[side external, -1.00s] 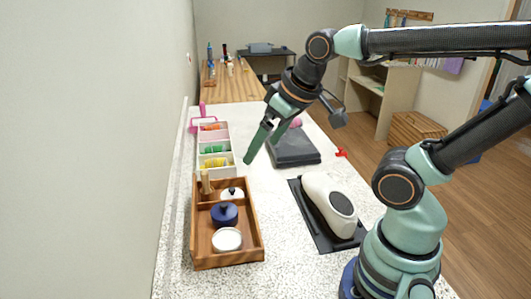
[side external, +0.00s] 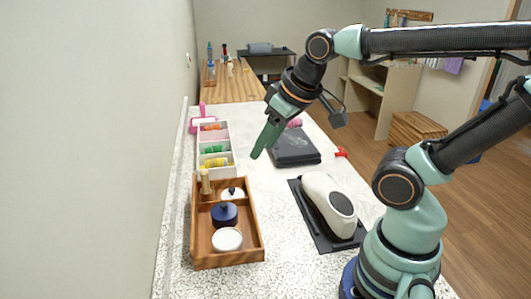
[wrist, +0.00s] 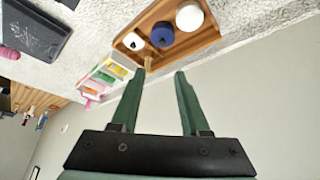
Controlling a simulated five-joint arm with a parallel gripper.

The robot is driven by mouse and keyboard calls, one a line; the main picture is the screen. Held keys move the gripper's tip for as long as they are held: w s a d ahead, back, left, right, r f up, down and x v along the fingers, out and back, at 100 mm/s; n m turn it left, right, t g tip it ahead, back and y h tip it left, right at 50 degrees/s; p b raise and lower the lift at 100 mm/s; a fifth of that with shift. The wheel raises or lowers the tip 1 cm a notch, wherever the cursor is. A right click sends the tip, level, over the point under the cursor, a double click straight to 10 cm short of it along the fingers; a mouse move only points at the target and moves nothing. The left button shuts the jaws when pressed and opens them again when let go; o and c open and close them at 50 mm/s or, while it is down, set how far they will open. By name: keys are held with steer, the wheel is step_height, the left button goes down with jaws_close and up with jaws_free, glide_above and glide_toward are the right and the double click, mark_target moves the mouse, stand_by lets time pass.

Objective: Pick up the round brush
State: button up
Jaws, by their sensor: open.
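My gripper (side external: 257,154) hangs open and empty above the counter, between the wooden tray and the dark folded item. In the wrist view its green fingers (wrist: 157,76) are spread with nothing between them. A small tan wooden piece (side external: 205,184) stands in the far left corner of the tray; it also shows just beyond the fingertips in the wrist view (wrist: 148,62). A pink rounded object (side external: 295,122) lies by the dark item, partly hidden by my gripper. I cannot tell for certain which of these is the round brush.
The wooden tray (side external: 257,236) holds a blue jar (side external: 224,214) and white jars. Behind it stands a white organizer (side external: 231,167) with coloured rolls and a pink-handled item (side external: 196,125). A white device (side external: 327,203) lies on a black mat at right. Counter between is clear.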

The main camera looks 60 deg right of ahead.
steer(key=n+g, duration=0.5)
steer(key=n, duration=1.2)
glide_above(207, 189)
step_height(207, 189, down, 7)
steer(key=shift+w+d+f+n+g, duration=0.3)
steer(key=shift+w+f+n, duration=0.2)
steer(key=shift+w+f, duration=0.05)
step_height(207, 189, down, 12)
steer(key=shift+s+r, duration=0.15)
steer(key=shift+r, duration=0.1)
jaws_close()
